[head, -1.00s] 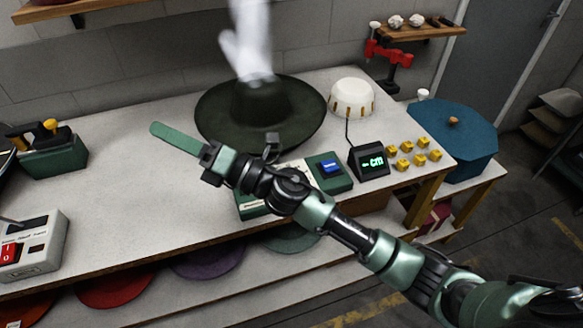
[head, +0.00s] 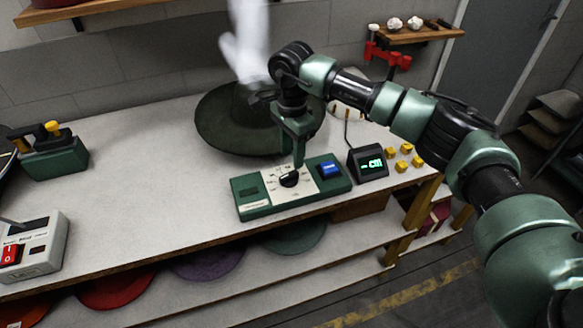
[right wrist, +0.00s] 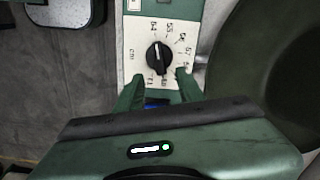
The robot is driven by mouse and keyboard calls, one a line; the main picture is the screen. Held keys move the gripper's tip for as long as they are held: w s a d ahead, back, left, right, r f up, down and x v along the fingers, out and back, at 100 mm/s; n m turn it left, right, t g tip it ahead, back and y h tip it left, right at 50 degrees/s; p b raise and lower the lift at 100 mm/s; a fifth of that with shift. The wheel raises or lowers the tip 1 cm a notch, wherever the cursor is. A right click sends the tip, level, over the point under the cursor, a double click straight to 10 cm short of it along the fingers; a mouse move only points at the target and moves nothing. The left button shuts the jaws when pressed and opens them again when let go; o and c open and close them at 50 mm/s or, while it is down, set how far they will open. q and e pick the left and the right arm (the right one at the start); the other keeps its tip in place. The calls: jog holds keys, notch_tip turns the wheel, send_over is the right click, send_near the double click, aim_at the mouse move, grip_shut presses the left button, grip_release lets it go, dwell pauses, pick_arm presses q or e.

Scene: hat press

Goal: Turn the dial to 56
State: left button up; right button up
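The control box (head: 243,198) is green with a white dial plate. The black dial (head: 289,180) sits on that plate, and it also shows in the right wrist view (right wrist: 158,56). My right gripper (head: 299,158) points down just over the dial. In the right wrist view my right gripper (right wrist: 160,82) has its fingers apart, with nothing between them, close to the dial's edge. Whether it touches the dial is unclear. My left gripper is not in view.
A blue button (head: 330,168) is beside the dial. A dark green hat (head: 220,125) stands behind under a white steam plume. Yellow blocks (head: 391,165) lie at the right. The table's left middle is clear.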

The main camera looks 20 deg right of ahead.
aim_at(292, 173)
jog(key=shift+f+p, duration=0.65)
jog(key=shift+f, duration=2.4)
grip_shut()
